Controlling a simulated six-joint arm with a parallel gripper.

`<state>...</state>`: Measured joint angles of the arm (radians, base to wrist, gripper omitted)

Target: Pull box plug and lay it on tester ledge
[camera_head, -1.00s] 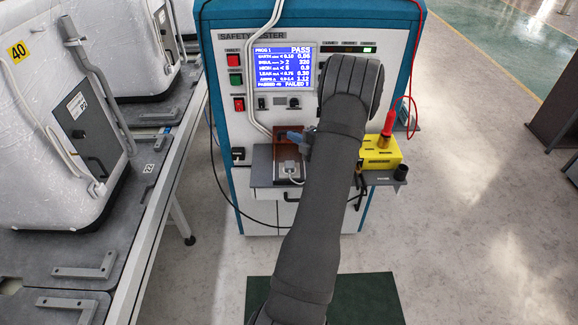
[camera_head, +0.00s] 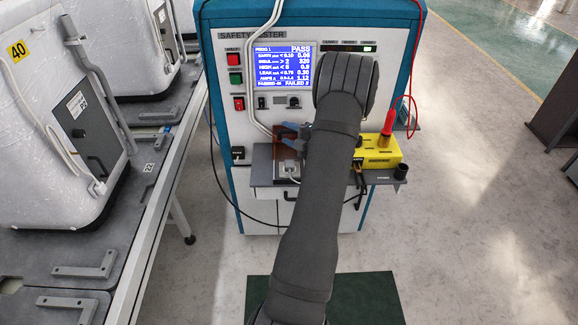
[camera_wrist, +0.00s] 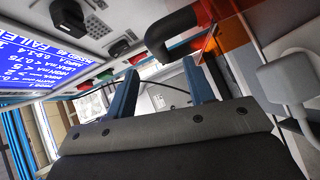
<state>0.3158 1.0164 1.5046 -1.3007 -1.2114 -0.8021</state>
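The white box plug (camera_head: 289,169) sits at the front of a brown socket block on the tester ledge (camera_head: 262,178). A white plug body with its cable also shows at the right of the wrist view (camera_wrist: 287,86). My gripper (camera_head: 292,133) is just above and behind the socket block, close to the tester's front panel. In the wrist view its two blue fingers (camera_wrist: 160,86) stand apart with nothing between them. The plug is to the side of the fingers, not between them. Whether the plug is fully seated cannot be told.
A yellow box (camera_head: 377,158) with a red probe (camera_head: 388,124) stands on the ledge right of my arm. The tester screen (camera_head: 283,66) reads PASS. White cables hang down the panel at left. A conveyor (camera_head: 150,180) with white cabinets runs along the left.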

